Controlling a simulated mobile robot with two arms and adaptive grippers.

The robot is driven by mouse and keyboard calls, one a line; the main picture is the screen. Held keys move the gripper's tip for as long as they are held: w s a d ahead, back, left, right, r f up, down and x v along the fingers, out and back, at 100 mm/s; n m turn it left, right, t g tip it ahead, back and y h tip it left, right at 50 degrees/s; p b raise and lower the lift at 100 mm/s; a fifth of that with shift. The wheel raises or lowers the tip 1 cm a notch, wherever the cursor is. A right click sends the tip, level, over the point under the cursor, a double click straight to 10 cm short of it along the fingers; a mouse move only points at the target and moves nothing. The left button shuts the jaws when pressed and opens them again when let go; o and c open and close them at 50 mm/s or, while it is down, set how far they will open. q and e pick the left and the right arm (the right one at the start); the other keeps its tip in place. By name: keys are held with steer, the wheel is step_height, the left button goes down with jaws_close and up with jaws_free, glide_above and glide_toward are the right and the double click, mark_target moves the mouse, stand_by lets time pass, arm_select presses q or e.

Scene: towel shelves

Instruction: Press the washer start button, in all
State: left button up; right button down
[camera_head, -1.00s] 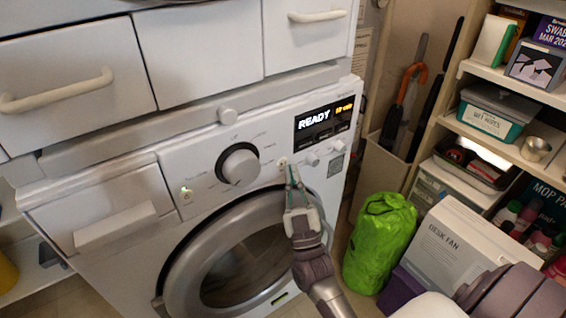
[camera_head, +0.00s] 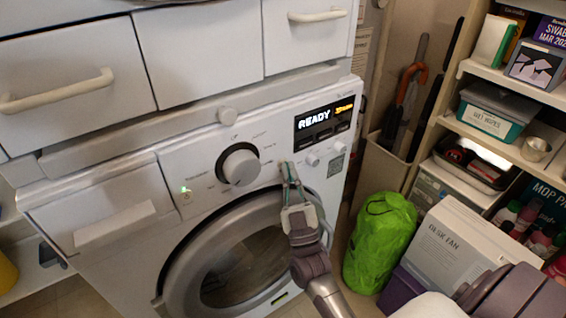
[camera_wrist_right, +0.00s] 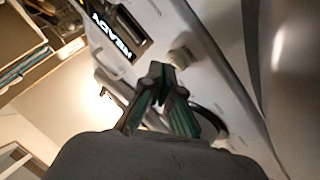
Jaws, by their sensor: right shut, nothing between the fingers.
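The white washer (camera_head: 105,255) has a black display (camera_head: 324,120) that reads READY with orange text beside it. Its panel carries a large dial (camera_head: 240,165), a lit green spot (camera_head: 186,190) at the left, and small round knobs (camera_head: 312,160) below the display. My right gripper (camera_head: 288,170) is shut and empty, its tips at the panel between the dial and the small knobs. The tips cover the panel spot where a small button showed; I cannot tell whether they touch it. In the right wrist view the fingers (camera_wrist_right: 165,92) point at the panel near a round knob (camera_wrist_right: 180,55). My left gripper is not in view.
The round washer door (camera_head: 240,265) is below my right gripper. White drawers (camera_head: 200,45) overhang the panel. A green bag (camera_head: 381,240), a desk fan box (camera_head: 445,245) and a stocked shelf (camera_head: 480,138) stand at the right.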

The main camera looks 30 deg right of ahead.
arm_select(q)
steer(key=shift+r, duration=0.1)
arm_select(e)
steer(key=shift+w, duration=0.25)
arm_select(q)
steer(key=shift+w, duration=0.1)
arm_select(e)
steer(key=shift+s, duration=0.2)
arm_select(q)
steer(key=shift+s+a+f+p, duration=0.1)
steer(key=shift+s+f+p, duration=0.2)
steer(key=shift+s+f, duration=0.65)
arm_select(e)
steer(key=shift+s, duration=0.55)
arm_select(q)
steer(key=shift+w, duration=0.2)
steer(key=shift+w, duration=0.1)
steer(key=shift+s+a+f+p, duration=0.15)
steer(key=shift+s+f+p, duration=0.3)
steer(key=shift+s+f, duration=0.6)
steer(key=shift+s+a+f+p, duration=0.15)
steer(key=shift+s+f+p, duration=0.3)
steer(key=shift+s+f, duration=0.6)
arm_select(e)
steer(key=shift+s+d, duration=0.15)
steer(key=shift+s, duration=1.1)
steer(key=shift+s+d, duration=0.1)
steer(key=shift+s, duration=1.15)
